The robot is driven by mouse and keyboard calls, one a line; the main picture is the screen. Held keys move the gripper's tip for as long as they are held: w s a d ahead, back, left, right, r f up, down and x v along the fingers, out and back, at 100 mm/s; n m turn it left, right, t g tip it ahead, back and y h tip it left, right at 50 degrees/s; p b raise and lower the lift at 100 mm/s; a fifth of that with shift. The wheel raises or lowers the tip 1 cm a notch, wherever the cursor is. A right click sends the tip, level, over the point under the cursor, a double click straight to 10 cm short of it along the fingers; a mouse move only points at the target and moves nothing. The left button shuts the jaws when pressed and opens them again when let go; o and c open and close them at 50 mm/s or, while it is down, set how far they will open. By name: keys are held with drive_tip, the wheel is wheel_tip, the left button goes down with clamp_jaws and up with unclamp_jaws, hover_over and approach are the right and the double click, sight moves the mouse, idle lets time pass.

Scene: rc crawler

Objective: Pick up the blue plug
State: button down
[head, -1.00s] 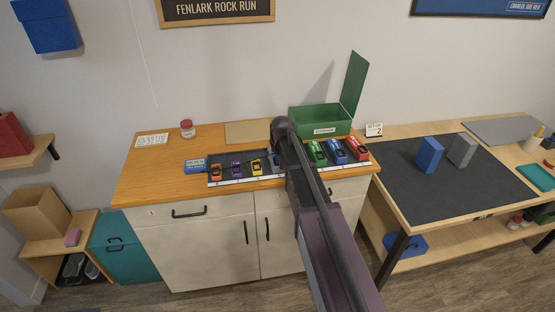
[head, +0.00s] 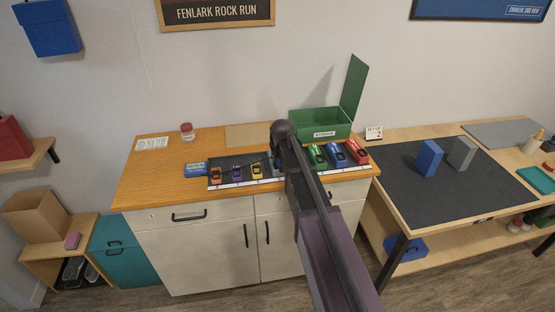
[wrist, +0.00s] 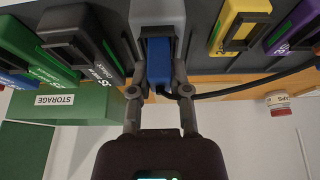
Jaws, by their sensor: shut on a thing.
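The blue plug (wrist: 158,62) shows in the wrist view between the two fingers of my gripper (wrist: 159,92), which is shut on it. The plug's far end meets the face of a grey block (wrist: 158,14); I cannot tell whether it is still seated there. A dark cable (wrist: 240,92) runs from the plug's near end off to the right.
A tray (head: 214,187) holds orange, purple and yellow units at left and a green pack (head: 316,155), a blue one and a red one at right. The green storage box (head: 310,122) stands open behind. The workbench mat (head: 440,190) is at right.

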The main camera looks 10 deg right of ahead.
drive_tip(key=shift+r+p, duration=1.4)
drive_tip(key=shift+r, duration=0.1)
drive_tip(key=s+r+p, duration=0.1)
drive_tip(key=s, duration=1.5)
drive_tip(key=shift+r+p, duration=0.4)
drive_tip(key=shift+d, duration=0.15)
